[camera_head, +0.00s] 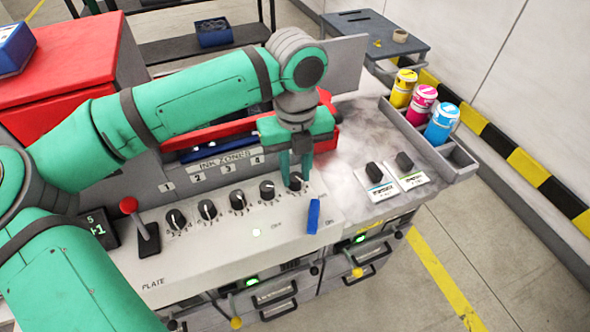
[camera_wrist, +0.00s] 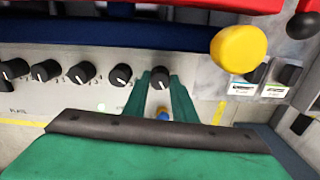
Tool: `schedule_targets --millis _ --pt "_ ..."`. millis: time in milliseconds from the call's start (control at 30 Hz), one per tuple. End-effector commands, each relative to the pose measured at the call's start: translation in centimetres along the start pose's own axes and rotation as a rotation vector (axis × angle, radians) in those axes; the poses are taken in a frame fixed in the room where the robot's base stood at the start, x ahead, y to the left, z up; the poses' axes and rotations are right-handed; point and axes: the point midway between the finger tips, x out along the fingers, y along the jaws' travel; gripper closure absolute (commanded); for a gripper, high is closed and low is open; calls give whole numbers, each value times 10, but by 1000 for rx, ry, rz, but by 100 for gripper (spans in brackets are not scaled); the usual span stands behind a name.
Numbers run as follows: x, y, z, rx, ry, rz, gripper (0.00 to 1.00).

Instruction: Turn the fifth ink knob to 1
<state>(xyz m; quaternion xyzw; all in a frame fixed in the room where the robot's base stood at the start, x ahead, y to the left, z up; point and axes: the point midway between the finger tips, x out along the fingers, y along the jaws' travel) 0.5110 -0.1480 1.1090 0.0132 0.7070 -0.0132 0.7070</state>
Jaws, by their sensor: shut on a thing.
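A row of black ink knobs with white pointer marks runs along the sloped white panel (camera_head: 200,262). The fifth ink knob (camera_head: 295,181) is the rightmost in the row. My gripper (camera_head: 296,172) points down over it, with its green fingers on either side of the knob, shut on it. In the wrist view the fifth knob (camera_wrist: 160,78) sits between the two fingertips, its white mark visible near the lower part. The fourth knob (camera_head: 267,190) is just to its left. The numbers around the fifth knob are too small or hidden to read.
A blue lever (camera_head: 313,216) stands just right of and below the fifth knob. A red-topped joystick (camera_head: 130,206) is at the left. Two black knobs (camera_head: 374,172) with white labels are on the right surface. Ink bottles (camera_head: 423,104) stand in a grey rack.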

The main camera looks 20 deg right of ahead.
Motion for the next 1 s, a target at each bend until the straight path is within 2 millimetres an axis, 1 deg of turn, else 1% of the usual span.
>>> schedule_targets --millis 167,367,1000 --pt "0 0 0 43 -1 0 98" --pt "-1 0 0 161 -1 0 98" --pt "-1 0 0 742 -1 0 98"
